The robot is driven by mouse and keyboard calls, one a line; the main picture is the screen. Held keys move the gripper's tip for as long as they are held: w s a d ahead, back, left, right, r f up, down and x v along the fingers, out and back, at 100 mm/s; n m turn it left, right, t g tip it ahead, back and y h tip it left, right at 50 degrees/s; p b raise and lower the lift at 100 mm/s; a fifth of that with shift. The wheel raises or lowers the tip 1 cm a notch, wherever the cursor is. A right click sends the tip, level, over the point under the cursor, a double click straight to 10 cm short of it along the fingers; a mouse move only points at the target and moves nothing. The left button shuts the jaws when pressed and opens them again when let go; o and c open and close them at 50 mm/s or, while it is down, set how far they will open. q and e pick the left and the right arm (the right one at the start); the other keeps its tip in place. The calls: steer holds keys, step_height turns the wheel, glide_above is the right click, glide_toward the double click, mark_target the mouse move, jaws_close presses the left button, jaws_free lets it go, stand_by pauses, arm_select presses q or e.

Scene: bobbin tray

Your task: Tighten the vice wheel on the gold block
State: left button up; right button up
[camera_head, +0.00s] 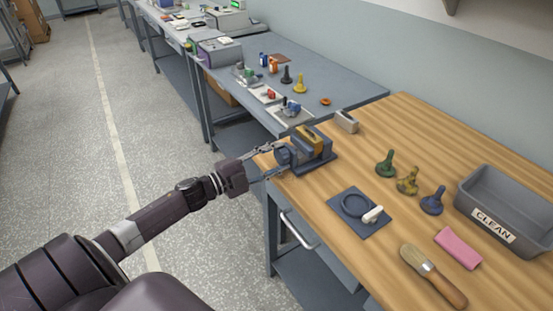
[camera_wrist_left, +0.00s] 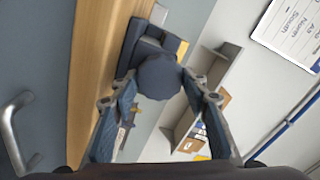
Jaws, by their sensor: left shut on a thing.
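A grey-blue vice (camera_head: 325,158) stands near the left edge of the wooden table. The gold block (camera_head: 308,139) sits upright between its jaws; from here I cannot tell how firmly it is clamped. The vice wheel (camera_head: 283,156) faces left, over the table's edge. My left gripper (camera_head: 270,162) reaches it from the left. In the left wrist view the dark, many-sided wheel (camera_wrist_left: 158,76) lies between the fingertips of my left gripper (camera_wrist_left: 157,84), which are shut on its two sides.
A small pale block (camera_head: 346,122) stands behind the vice. A dark mat (camera_head: 375,222) with a ring and white piece, several pawn-like pieces (camera_head: 407,182), a brush (camera_head: 433,275), a pink cloth (camera_head: 458,248) and a grey CLEAN bin (camera_head: 480,184) occupy the table's right part.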

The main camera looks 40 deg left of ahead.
arm_select(q)
steer(key=shift+m, duration=0.3)
steer(key=shift+f, duration=0.1)
stand_by(1.2)
steer(key=o, duration=1.2)
steer(key=shift+c, duration=0.2)
steer(key=v, duration=1.2)
